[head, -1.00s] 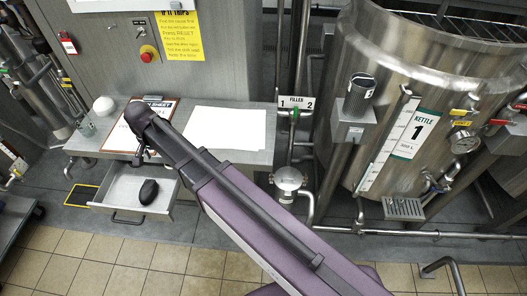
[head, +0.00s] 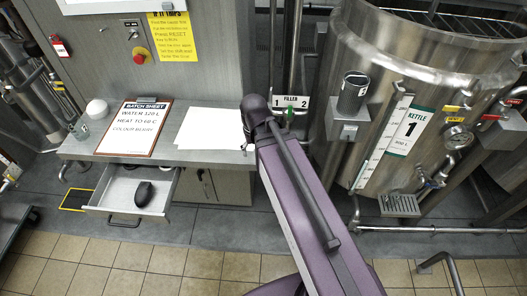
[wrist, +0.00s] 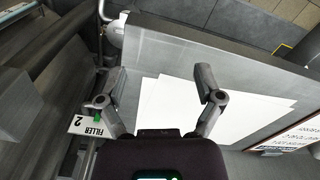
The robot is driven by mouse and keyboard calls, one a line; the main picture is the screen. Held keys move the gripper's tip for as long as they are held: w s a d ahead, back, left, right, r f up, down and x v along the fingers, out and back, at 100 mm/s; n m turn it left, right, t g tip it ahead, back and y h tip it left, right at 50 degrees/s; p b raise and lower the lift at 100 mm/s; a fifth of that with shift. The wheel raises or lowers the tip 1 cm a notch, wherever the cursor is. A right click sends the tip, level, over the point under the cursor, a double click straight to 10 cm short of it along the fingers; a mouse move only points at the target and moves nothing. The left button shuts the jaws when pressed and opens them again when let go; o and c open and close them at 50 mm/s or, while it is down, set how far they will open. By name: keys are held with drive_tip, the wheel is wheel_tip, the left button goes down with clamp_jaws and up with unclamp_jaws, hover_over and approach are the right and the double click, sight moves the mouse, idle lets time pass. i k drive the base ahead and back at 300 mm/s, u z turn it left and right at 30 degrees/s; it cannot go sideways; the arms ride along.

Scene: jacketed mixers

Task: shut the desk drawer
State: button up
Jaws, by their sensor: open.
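The desk drawer (head: 101,197) stands pulled out below the left part of the desk (head: 180,155) in the head view. Its front bar handle (head: 124,222) faces the tiled floor, and a black mouse (head: 144,194) lies inside. In the wrist view my gripper (wrist: 159,76) is open and empty, its two fingers spread above the desk top by the white paper. In the head view my arm ends at the desk's right end, well right of the drawer, and mostly hides the gripper. I cannot make out the drawer in the wrist view.
A clipboard (head: 134,128) and white paper sheets (head: 209,128) lie on the desk. A filler pipe with a label (head: 291,102) and the steel kettle (head: 375,60) stand to the right. Open floor (head: 190,262) lies in front of the drawer.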

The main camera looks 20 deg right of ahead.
sight(113, 198)
drive_tip(key=z, duration=1.25)
drive_tip(key=k, duration=0.1)
drive_tip(key=u, duration=2.75)
